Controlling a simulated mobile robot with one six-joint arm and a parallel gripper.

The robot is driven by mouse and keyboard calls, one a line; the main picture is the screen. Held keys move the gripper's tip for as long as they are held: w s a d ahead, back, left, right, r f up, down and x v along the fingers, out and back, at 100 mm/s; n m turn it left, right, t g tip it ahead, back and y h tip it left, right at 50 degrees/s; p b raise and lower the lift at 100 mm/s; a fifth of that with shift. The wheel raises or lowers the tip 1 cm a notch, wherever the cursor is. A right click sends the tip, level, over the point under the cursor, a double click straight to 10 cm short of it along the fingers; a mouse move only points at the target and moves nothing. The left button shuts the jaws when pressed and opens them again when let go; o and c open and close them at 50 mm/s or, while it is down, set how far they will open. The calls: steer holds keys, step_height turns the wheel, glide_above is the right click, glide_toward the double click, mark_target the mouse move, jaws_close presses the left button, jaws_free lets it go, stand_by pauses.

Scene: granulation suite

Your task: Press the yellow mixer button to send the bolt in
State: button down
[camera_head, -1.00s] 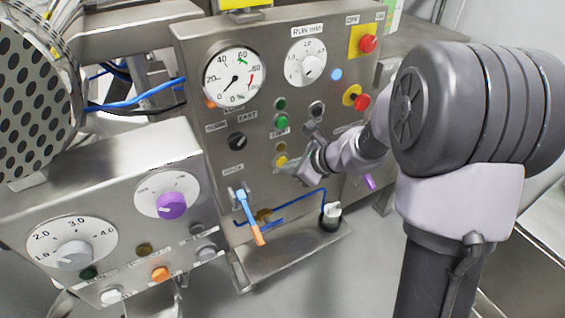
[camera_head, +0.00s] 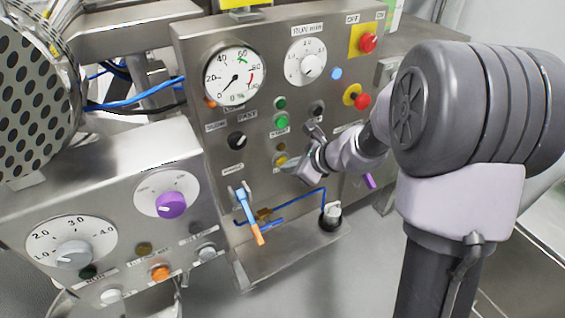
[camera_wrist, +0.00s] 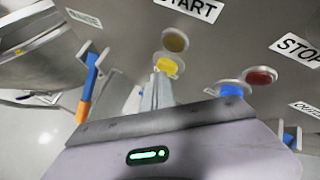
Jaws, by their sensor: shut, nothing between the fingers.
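The yellow button (camera_head: 281,161) sits low on the steel control panel (camera_head: 215,120), under the green button. In the wrist view the yellow button (camera_wrist: 167,66) is just beyond my fingertips, below a dark olive button (camera_wrist: 175,40). My gripper (camera_head: 291,166) is shut and empty, with its tips at the yellow button. In the wrist view my gripper (camera_wrist: 161,80) partly covers the button's lower edge. I cannot tell whether the tips touch it or whether it is pushed in. No bolt is recognisable in either view.
A green button (camera_head: 281,122) and red buttons on yellow plates (camera_head: 368,43) are nearby on the panel. A blue lever with an orange end (camera_head: 250,216) sticks out below left. Blue and red buttons (camera_wrist: 261,76) lie right of my fingers in the wrist view.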

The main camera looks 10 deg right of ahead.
steer(key=shift+s+d, duration=0.15)
steer(key=shift+s, duration=0.5)
steer(key=s, duration=0.1)
steer(key=s+d+b, duration=0.1)
steer(key=s, duration=0.2)
steer(key=shift+s+d+b, duration=0.3)
steer(key=shift+a+r, duration=0.1)
stand_by(1.5)
steer(key=s+a+r+n+g, duration=0.1)
steer(key=s+a+r+n, duration=0.2)
steer(key=s+n, duration=0.25)
steer(key=s+a+r+n+h, duration=0.1)
steer(key=s+a+r+n, duration=0.15)
steer(key=s+n, duration=0.3)
steer(key=s+a+r+n+g, duration=0.1)
steer(key=s+a+r+n, duration=0.25)
steer(key=s, duration=0.25)
steer(key=s+d+r+n+h, duration=0.1)
steer(key=s+d+n+h, duration=0.1)
steer(key=s+d+n, duration=0.2)
steer(key=shift+s+d+r+n+h, duration=0.2)
steer(key=shift+s+n+h, duration=0.1)
steer(key=shift+s+n, duration=0.85)
